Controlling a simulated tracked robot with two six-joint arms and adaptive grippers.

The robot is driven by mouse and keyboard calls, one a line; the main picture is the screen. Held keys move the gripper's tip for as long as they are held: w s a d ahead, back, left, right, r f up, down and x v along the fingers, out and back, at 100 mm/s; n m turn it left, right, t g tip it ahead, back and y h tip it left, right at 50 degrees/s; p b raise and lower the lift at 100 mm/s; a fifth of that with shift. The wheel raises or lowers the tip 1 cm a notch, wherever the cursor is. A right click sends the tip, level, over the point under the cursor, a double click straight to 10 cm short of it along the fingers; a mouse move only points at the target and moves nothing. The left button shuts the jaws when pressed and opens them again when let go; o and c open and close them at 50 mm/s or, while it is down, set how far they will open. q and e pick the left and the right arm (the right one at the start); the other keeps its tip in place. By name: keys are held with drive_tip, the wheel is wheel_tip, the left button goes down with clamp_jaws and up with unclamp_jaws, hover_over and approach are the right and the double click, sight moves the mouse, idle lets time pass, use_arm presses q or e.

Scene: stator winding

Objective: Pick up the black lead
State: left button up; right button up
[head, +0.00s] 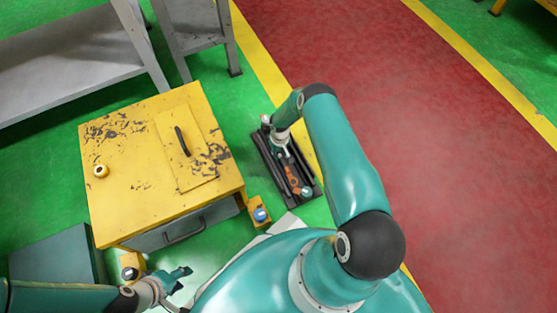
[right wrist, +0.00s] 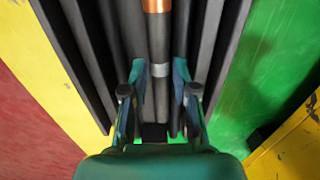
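A dark rod (right wrist: 160,50) with a copper band and a silver ring lies lengthwise in the right wrist view; I cannot tell for sure that it is the black lead. My right gripper (right wrist: 160,80) is open, with one finger on each side of the rod and a gap on both sides. In the head view my right gripper (head: 284,150) is over a black ridged tray (head: 264,160) on the floor, and my arm hides part of it. My left gripper (head: 184,281) looks open and empty, low in the head view, in front of the yellow cabinet.
The yellow cabinet (head: 140,200) has a black curved piece (head: 182,141) and a small round piece (head: 101,171) on top. An orange item (head: 292,180) lies in the tray. Grey shelving (head: 70,60) stands behind. The red floor lane (head: 440,150) is clear.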

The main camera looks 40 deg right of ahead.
drive_tip(key=shift+f, duration=0.9)
drive_tip(key=shift+r, duration=0.1)
clamp_jaws()
drive_tip(key=shift+r, duration=0.1)
